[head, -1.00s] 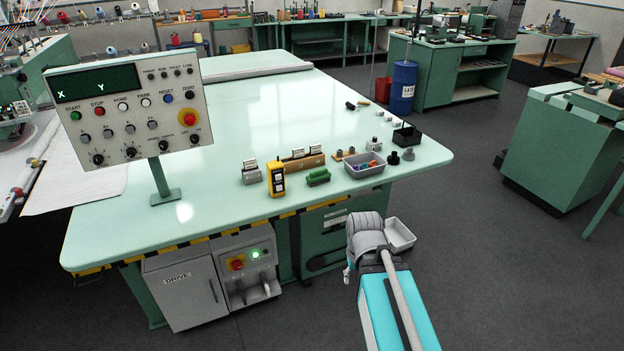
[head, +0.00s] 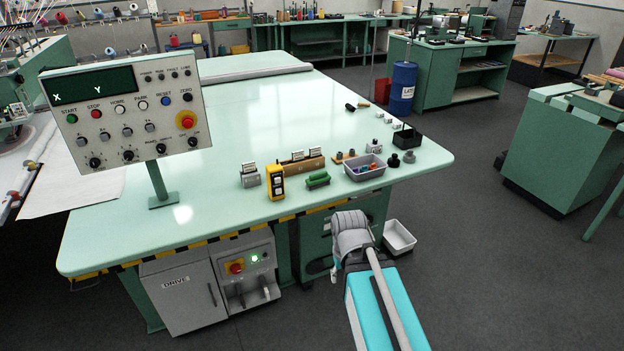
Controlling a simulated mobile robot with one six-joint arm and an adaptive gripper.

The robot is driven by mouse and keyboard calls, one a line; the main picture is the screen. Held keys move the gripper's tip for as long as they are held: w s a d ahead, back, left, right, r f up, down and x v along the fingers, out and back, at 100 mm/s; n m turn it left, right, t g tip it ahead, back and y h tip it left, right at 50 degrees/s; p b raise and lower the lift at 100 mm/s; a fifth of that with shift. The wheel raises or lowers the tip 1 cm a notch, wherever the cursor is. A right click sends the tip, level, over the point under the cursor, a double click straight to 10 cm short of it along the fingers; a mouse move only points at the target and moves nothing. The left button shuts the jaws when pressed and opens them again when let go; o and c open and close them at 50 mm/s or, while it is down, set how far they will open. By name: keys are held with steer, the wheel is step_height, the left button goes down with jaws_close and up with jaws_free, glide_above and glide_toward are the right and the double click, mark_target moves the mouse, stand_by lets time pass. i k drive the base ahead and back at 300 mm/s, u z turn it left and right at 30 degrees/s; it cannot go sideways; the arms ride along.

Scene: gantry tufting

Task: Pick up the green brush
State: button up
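A small green brush (head: 318,179) lies near the front edge of the pale green table (head: 230,130), between a yellow handheld device (head: 275,183) and a grey bin. My arm reaches up from the bottom of the head view and ends below and in front of the table's front edge, lower right of the brush. My gripper's fingers are hidden behind the arm's grey wrist joint, so I cannot see whether they are open or shut. Nothing touches the brush that I can see.
A grey bin (head: 356,175) with small coloured parts stands right of the brush. Metal blocks (head: 250,177) and a wooden rack (head: 300,163) sit left and behind. A control panel (head: 125,115) rises at left. A white tray (head: 399,238) is below the table edge.

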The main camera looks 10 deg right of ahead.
mark_target(321, 178)
steer(key=i, duration=0.9)
steer(key=z, duration=0.05)
